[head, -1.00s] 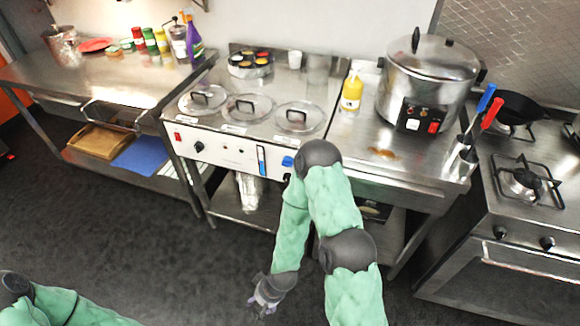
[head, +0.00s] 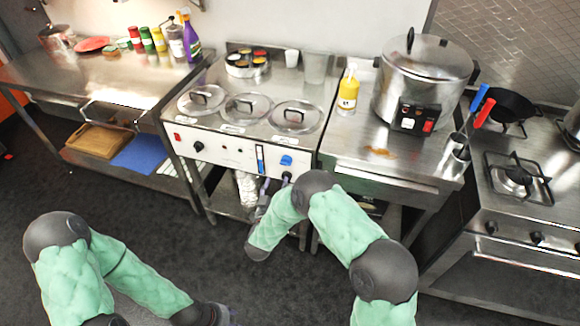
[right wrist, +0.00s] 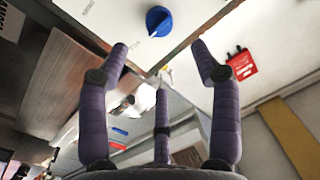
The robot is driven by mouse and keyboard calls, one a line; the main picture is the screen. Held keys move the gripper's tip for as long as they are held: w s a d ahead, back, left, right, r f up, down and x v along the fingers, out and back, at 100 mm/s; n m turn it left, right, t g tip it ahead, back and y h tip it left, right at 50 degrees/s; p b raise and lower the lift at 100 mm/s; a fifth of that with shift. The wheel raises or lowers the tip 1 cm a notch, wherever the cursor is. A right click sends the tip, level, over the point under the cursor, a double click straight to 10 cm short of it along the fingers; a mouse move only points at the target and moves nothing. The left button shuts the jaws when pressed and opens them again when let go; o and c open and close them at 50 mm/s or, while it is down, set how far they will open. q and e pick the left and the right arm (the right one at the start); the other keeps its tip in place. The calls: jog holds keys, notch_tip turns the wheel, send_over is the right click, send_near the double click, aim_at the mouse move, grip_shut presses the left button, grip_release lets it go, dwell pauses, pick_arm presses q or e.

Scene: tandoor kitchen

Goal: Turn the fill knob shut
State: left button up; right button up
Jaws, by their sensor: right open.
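The blue knob (head: 286,160), which I take as the fill knob, is on the white front panel (head: 225,152) of the steel counter unit, near its right end. In the right wrist view the blue knob (right wrist: 158,20) shows up close, with a small white mark at its lower left edge. My right gripper (right wrist: 160,60) is open and empty, its fingers spread below the knob in that view and apart from it.
Three glass lids (head: 245,107) lie on the unit's top. A yellow bottle (head: 348,92) and a large steel cooker (head: 425,80) stand to the right. A red tag (right wrist: 242,65) shows in the right wrist view. The floor before the unit is clear.

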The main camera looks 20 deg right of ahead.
aim_at(285, 165)
jog(key=b+x, duration=0.2)
jog(key=x, duration=0.6)
jog(key=shift+w+f, duration=0.15)
jog(key=shift+x, duration=0.8)
